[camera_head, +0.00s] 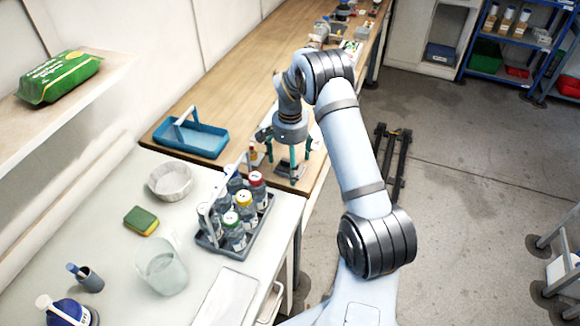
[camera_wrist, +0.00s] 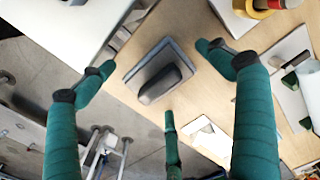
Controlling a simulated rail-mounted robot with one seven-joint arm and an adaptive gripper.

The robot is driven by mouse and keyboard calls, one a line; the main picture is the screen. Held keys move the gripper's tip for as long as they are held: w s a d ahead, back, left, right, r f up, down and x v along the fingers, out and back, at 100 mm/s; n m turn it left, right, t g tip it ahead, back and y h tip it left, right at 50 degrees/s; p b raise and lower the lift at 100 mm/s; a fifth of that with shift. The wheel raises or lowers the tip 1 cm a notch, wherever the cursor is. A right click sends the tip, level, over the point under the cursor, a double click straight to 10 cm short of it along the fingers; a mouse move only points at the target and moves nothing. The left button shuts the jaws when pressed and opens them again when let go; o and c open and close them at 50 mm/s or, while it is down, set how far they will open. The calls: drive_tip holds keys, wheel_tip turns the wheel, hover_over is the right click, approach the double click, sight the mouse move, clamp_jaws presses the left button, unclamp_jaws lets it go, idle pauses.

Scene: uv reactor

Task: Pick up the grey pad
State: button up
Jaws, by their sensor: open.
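The grey pad (camera_wrist: 142,72) is a flat square with a dark raised handle on top. It lies on the wooden bench near its edge, between my spread fingers in the wrist view. In the head view the pad (camera_head: 289,171) lies at the near end of the wooden bench, partly hidden by my gripper. My gripper (camera_head: 292,155) points down over it, with teal fingers open and empty. In the wrist view the fingers of my gripper (camera_wrist: 157,66) are spread around the pad, with no grip on it visible.
A grey bottle carrier (camera_head: 208,241) with several capped bottles stands close by on the white table. A blue tray (camera_head: 205,143) sits left on the wooden bench. A white bowl (camera_head: 170,181), a sponge (camera_head: 141,221) and a clear beaker (camera_head: 161,268) stand further left.

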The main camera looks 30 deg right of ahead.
drive_tip(key=shift+c, duration=0.7)
drive_tip(key=c, duration=1.4)
